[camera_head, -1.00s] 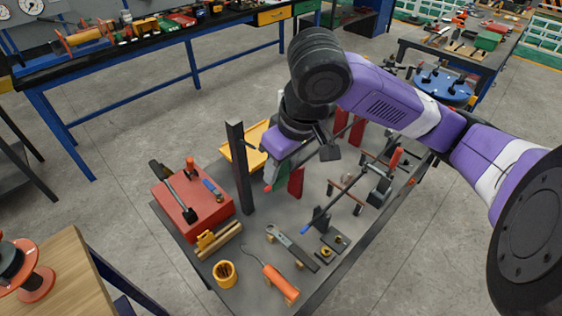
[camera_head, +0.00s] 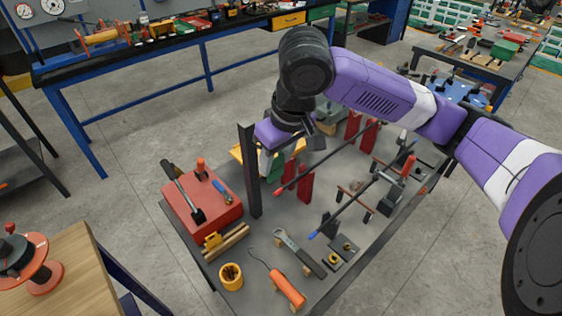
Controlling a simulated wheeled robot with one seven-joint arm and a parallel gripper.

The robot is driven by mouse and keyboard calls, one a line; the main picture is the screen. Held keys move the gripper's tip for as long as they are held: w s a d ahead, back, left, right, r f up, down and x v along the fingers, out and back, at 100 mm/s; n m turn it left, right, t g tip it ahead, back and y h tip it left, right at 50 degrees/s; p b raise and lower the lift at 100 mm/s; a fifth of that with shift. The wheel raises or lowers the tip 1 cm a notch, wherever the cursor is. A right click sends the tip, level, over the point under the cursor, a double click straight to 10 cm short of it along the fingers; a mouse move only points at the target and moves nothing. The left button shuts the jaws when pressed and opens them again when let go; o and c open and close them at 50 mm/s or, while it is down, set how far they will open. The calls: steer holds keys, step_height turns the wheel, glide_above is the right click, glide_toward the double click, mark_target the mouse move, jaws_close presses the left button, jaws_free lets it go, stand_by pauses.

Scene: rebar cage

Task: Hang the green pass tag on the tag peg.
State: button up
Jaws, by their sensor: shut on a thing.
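My gripper (camera_head: 270,156) is at the end of the purple arm, pointing down close to the right side of a dark upright post (camera_head: 249,172). A green piece (camera_head: 277,167), which looks like the pass tag, shows at the jaws, and they are shut on it. The gripper and arm hide much of the tag. The tag peg is not clear in this view; the upper post is partly beside the gripper. I cannot tell whether the tag touches the post.
A red box (camera_head: 203,207) with tools stands left of the post. A red-tipped bar (camera_head: 322,164) runs by the red supports (camera_head: 306,186). A wrench (camera_head: 297,251), an orange-handled hook (camera_head: 286,289) and a yellow cup (camera_head: 231,277) occupy the table's front. A yellow tray lies behind the gripper.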

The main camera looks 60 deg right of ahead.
steer(key=shift+w+d+f, duration=0.1)
steer(key=shift+w+d, duration=0.2)
steer(key=shift+w, duration=0.6)
steer(key=shift+w+d+f, duration=0.1)
steer(key=shift+w+d, duration=0.15)
steer(key=shift+w, duration=0.65)
steer(key=shift+w+d+f+b, duration=0.15)
steer(key=shift+w+f+b, duration=0.2)
steer(key=shift+w, duration=0.2)
steer(key=shift+f, duration=0.1)
steer(key=o, duration=1.4)
steer(key=v, duration=0.8)
